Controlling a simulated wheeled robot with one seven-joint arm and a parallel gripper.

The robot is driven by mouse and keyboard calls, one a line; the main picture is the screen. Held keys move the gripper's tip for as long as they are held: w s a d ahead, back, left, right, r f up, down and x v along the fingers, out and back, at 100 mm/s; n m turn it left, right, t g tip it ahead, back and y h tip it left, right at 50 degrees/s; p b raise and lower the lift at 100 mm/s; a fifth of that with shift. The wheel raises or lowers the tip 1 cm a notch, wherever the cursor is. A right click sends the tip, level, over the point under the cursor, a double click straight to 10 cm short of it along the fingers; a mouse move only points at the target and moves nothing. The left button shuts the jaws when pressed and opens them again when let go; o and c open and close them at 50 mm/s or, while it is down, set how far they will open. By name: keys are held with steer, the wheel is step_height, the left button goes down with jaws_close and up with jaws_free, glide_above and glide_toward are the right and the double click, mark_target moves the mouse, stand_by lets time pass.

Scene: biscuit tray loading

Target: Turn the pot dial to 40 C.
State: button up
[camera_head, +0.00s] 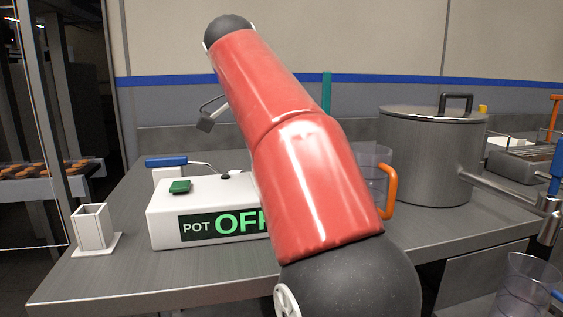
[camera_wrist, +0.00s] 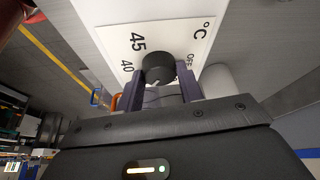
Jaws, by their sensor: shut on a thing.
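The black pot dial (camera_wrist: 158,67) sits on a white plate marked 45, 40, OFF and °C (camera_wrist: 130,30) in the wrist view. My gripper (camera_wrist: 163,86) has a finger on each side of the dial and is shut on it. A pale mark on the dial's edge faces the bottom of the picture, toward my gripper. In the head view the white control box (camera_head: 163,228) has a display (camera_head: 198,228) that reads POT OFF. My red arm covers the box's right part; the dial and gripper do not show there.
A green switch (camera_head: 180,187) is on top of the box. A lidded steel pot (camera_head: 425,150) and a clear jug with an orange handle (camera_head: 390,190) stand to the right. A white square holder (camera_head: 92,228) and a blue-handled tool (camera_head: 166,161) are at the left.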

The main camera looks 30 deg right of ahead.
stand_by(0.3)
steer(key=o, duration=1)
steer(key=shift+d, duration=0.1)
